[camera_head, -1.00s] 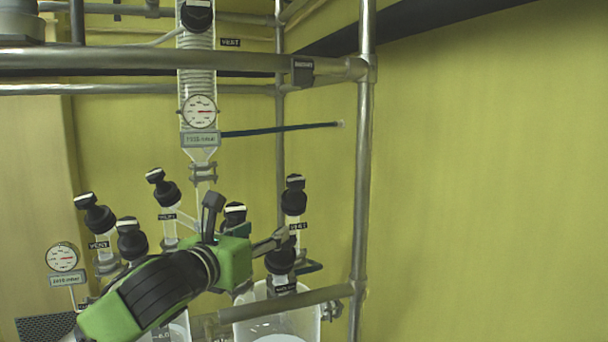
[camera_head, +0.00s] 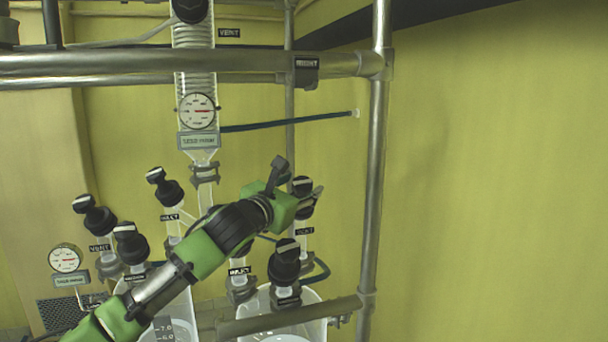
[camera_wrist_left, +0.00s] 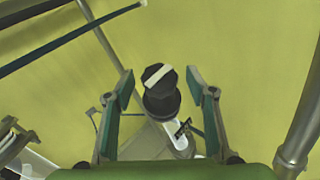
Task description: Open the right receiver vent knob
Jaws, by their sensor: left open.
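The vent knob (camera_head: 302,188) is black with a white bar on top. It sits on a clear glass neck with a small black label (camera_head: 305,231) at the right of the glassware. My left gripper (camera_head: 312,198) is at this knob and partly covers it in the head view. In the left wrist view the knob (camera_wrist_left: 159,84) stands between the two open fingers, with gaps on both sides. The white bar (camera_wrist_left: 158,76) on it is slanted. My right gripper is in neither view.
Another black knob (camera_head: 284,262) stands just below, above a clear vessel (camera_head: 322,328). Several more black knobs stand to the left. A vertical metal post (camera_head: 375,170) is close on the right, and a blue tube (camera_head: 290,122) runs above.

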